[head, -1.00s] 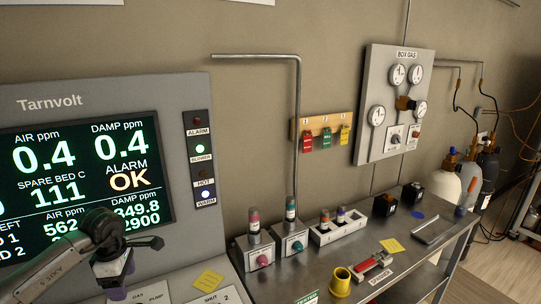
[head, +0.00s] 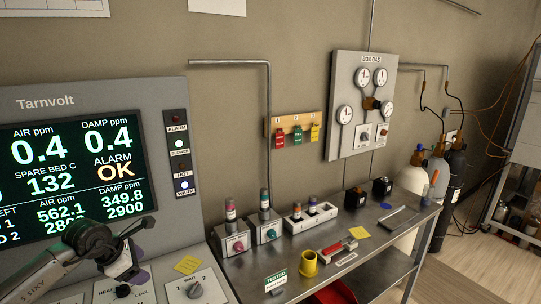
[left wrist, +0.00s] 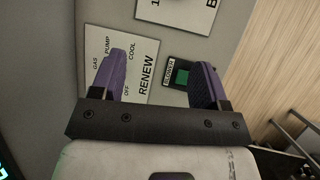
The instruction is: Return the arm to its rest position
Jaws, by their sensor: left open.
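My left gripper (head: 127,273) hangs at the lower left of the head view, in front of the grey Tarnvolt console (head: 110,92). In the left wrist view its two purple fingers (left wrist: 160,80) stand wide apart with nothing between them. The knob on the RENEW plate is not visible. The fingers look apart from the panel, but the gap is hard to judge. My right gripper is not in view.
A metal bench (head: 385,238) right of the console carries bottles in holders (head: 231,232), a white rack (head: 311,218), a yellow cup (head: 310,264) and a red-handled tool (head: 335,249). A gauge board (head: 347,105) hangs above. Gas cylinders (head: 452,175) stand at the far right.

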